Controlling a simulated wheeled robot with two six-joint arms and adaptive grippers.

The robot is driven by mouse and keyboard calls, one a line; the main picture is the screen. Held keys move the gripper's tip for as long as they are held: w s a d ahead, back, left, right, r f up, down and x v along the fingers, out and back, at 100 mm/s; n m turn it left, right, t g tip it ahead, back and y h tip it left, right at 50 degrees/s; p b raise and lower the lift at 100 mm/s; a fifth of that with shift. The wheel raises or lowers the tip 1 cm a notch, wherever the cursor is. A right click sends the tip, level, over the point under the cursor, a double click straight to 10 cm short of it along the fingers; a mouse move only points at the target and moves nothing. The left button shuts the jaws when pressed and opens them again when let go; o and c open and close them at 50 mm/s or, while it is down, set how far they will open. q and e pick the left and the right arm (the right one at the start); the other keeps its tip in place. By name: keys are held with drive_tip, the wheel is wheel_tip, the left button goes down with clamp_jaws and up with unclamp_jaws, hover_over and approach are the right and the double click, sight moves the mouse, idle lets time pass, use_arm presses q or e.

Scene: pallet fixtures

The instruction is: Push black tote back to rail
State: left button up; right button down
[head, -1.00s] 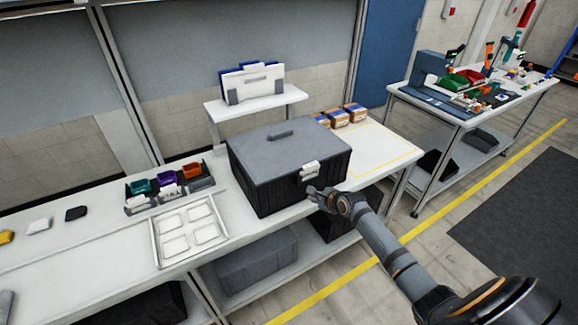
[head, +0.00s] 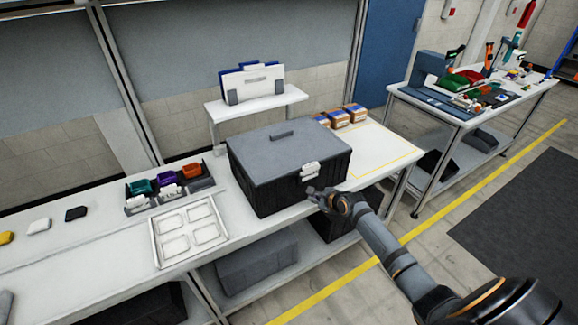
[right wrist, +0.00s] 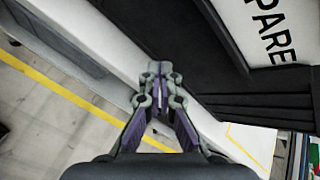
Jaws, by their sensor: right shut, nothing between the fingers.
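I cannot tell whether the tips touch the tote. No rail can be made out clearly behind the tote. My left gripper is not in view.
A raised white shelf (head: 255,104) with blue and white folders stands behind the tote. Small brown boxes (head: 338,117) sit behind right, near a yellow-outlined area. A white tray (head: 160,245) and coloured bins (head: 168,182) are on the left. Another tote lies on the lower shelf.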

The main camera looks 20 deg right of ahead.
sight(305, 187)
drive_tip(key=shift+w+a+b, duration=0.15)
drive_tip(key=shift+w+b, duration=0.6)
drive_tip(key=shift+w, duration=0.8)
drive_tip(key=shift+w+a+b, duration=0.1)
drive_tip(key=shift+w+b, duration=0.6)
drive_tip(key=shift+w, duration=0.8)
drive_tip(key=shift+w+a+b, duration=0.1)
drive_tip(key=shift+w+b, duration=0.85)
drive_tip(key=shift+w, duration=0.55)
drive_tip(key=shift+w+a+b, duration=0.15)
drive_tip(key=shift+w+b, duration=1.05)
drive_tip(key=shift+w, duration=0.3)
drive_tip(key=w+b, duration=0.3)
drive_tip(key=shift+w+a+f, duration=0.1)
drive_tip(key=shift+w, duration=0.15)
drive_tip(key=shift+r, duration=0.25)
drive_tip(key=s+p, duration=0.2)
drive_tip(key=p, duration=0.2)
drive_tip(key=s+p, duration=0.3)
drive_tip(key=p, duration=0.1)
drive_tip(key=shift+d+r, duration=0.1)
drive_tip(key=shift+d, duration=0.1)
drive_tip(key=shift+s+p, duration=0.55)
drive_tip(key=shift+f, duration=0.25)
